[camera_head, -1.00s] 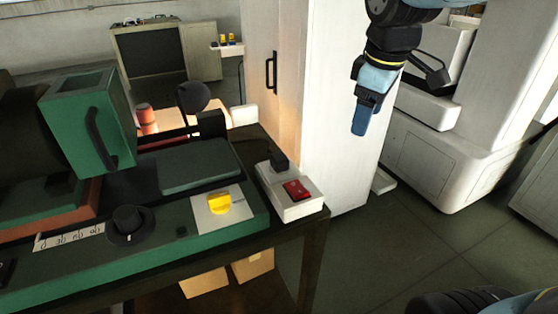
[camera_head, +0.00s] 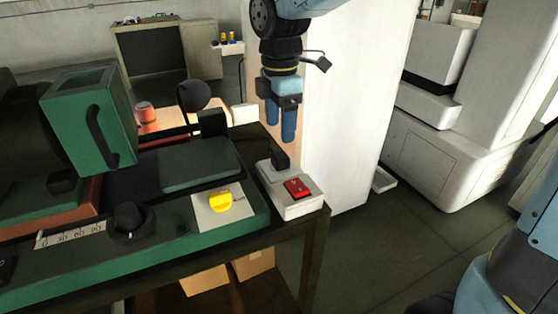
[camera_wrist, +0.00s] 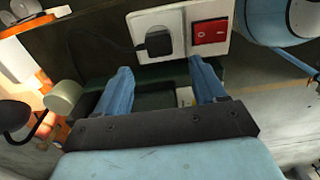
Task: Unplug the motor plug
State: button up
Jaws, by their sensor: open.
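The black motor plug (camera_head: 280,158) sits in the socket of a white outlet box (camera_head: 292,207) at the right corner of the bench. It also shows in the wrist view (camera_wrist: 158,42), seated beside a red switch (camera_wrist: 209,32). My gripper (camera_head: 281,140) points down, just above and beyond the plug in the head view. Its two blue fingers are apart with nothing between them. In the wrist view the fingers (camera_wrist: 160,75) reach toward the outlet box, with the plug ahead of the gap, a little left of the right finger.
A green machine (camera_head: 100,130) with a yellow knob (camera_head: 220,201) and a black knob (camera_head: 130,222) fills the bench left of the outlet box. A white cabinet (camera_head: 350,110) stands behind. Floor to the right (camera_head: 430,235) is clear.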

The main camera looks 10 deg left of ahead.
aim_at(280, 155)
jog(key=shift+f, duration=0.1)
jog(key=shift+f, duration=4.4)
grip_shut()
jog(key=shift+r, duration=3)
